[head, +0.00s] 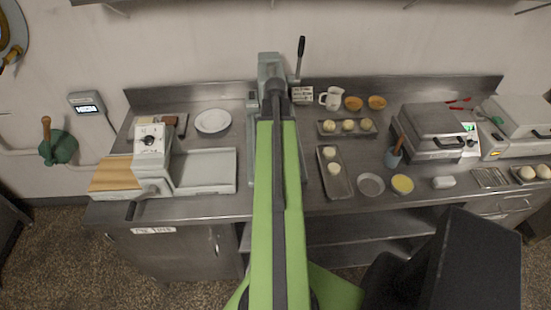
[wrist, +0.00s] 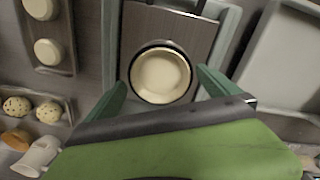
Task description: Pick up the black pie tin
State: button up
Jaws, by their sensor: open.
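In the wrist view a round tin with a dark rim (wrist: 160,44) and a smooth cream-coloured inside sits on a grey metal plate (wrist: 190,30). I take it for the black pie tin. My gripper (wrist: 163,88) is open, one green finger on each side of the tin's near part. I cannot tell whether the fingers touch it or are above it. In the head view my green arm covers this spot, so the tin and my fingers are hidden there.
A grey press with a lever (head: 268,68) stands behind the arm's end. Trays with dough balls (head: 343,186), a grey dish (head: 371,185) and a yellow-filled dish (head: 402,185) lie to the right. A dough machine (head: 153,150) with a long tray stands left.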

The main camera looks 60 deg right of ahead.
jog(key=shift+f, duration=0.9)
jog(key=shift+r, duration=0.2)
jog(key=shift+c, duration=0.4)
jog(key=c, duration=1)
jog(key=shift+r, duration=0.1)
